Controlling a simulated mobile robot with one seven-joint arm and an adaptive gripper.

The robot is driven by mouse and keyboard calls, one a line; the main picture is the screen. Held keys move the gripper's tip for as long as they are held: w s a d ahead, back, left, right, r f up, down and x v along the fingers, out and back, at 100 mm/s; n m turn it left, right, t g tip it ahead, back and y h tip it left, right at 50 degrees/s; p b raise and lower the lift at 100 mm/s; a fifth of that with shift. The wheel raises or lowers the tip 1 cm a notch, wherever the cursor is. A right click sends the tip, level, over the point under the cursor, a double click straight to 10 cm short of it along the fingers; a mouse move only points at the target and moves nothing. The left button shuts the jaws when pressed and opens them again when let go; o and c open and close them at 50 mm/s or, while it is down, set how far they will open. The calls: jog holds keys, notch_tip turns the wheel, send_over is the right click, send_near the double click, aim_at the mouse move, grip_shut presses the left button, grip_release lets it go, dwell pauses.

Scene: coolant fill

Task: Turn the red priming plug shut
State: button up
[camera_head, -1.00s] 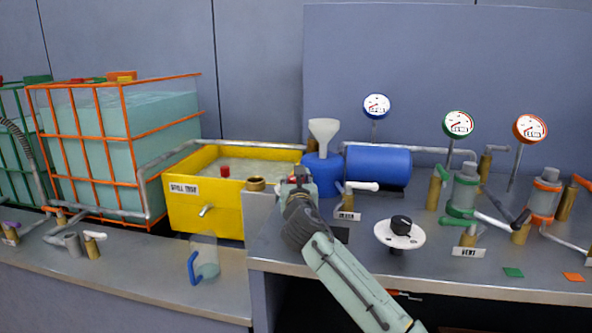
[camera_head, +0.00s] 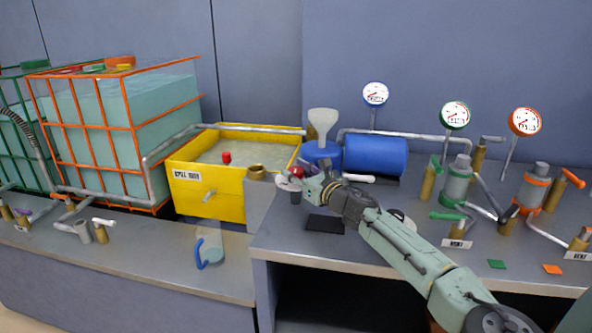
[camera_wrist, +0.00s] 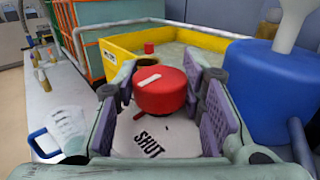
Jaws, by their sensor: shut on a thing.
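The red priming plug (camera_wrist: 160,92) stands between my gripper's two purple-padded fingers (camera_wrist: 166,108) in the wrist view. It is a round red knob with a short white mark on top, lying slantwise toward the left. Below it is a white disc (camera_wrist: 145,138) lettered SHUT on the near side; the mark does not point at that word. My gripper is shut on the plug. In the head view, my gripper (camera_head: 312,187) is at the bench's left end, and the plug (camera_head: 297,172) shows small and partly hidden by the fingers.
A blue tank (camera_head: 321,158) with a white funnel stands close behind my gripper, beside a blue drum (camera_head: 376,155). The yellow spill tray (camera_head: 207,192) is to the left. A clear jug (camera_head: 210,250) with a blue handle sits on the lower bench. Valves and gauges stand right.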

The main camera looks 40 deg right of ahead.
dwell(0.3)
jog(key=o, duration=1.2)
jog(key=s, duration=1.2)
